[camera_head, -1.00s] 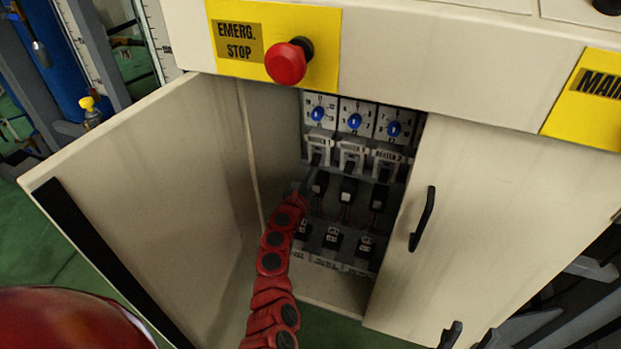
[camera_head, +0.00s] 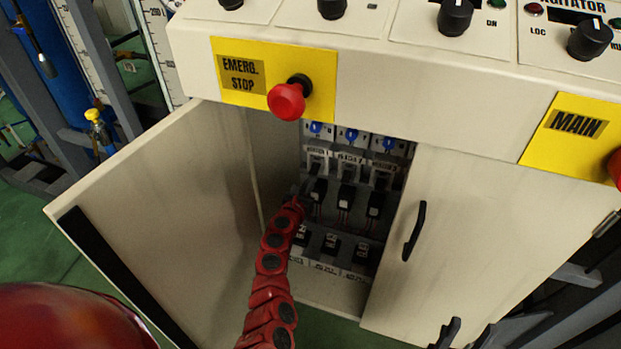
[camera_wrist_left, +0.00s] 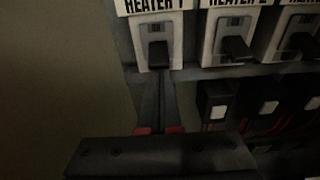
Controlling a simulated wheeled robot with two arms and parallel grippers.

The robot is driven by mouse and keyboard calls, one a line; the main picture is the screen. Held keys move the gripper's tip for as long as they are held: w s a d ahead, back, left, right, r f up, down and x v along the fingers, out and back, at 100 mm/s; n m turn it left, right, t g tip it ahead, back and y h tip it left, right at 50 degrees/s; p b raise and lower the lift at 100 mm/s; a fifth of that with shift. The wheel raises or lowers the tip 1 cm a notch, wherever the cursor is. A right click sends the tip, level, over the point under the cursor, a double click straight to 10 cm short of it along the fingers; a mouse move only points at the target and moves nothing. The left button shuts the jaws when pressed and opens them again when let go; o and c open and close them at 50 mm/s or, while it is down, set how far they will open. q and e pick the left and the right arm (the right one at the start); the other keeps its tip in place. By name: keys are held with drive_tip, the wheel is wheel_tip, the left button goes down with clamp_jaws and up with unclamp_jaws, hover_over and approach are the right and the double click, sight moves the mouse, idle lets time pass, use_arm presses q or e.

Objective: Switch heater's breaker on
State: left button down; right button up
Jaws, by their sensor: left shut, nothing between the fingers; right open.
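The heater 1 breaker (camera_head: 317,162) is the leftmost of three labelled breakers inside the open cabinet. In the left wrist view, its black lever (camera_wrist_left: 157,54) sticks out below the "HEATER 1" label. My left gripper (camera_head: 307,182) reaches into the cabinet from below. Its fingers (camera_wrist_left: 163,82) are shut together and empty, with their tips right below the heater 1 lever. I cannot tell whether they touch it. The heater 2 breaker (camera_wrist_left: 233,42) is to the right. My right gripper (camera_head: 464,334) shows only as two dark, separated tips at the bottom edge.
The open cabinet door (camera_head: 150,205) stands left of my left arm. The closed door (camera_head: 460,240) with its black handle (camera_head: 415,232) is on the right. The red emergency stop button (camera_head: 286,100) juts out above the opening. Black switches (camera_head: 346,195) sit below the breakers.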

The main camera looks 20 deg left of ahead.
sight(314, 171)
use_arm(q)
drive_tip(key=shift+s+r+g+p, duration=0.2)
drive_tip(key=shift+r+g+p, duration=1.05)
drive_tip(key=shift+p, duration=4.8)
drive_tip(key=g+p, duration=0.1)
drive_tip(key=p, duration=0.1)
drive_tip(key=shift+p, duration=0.35)
drive_tip(key=shift+r+p, duration=0.5)
drive_tip(key=shift+p, duration=0.7)
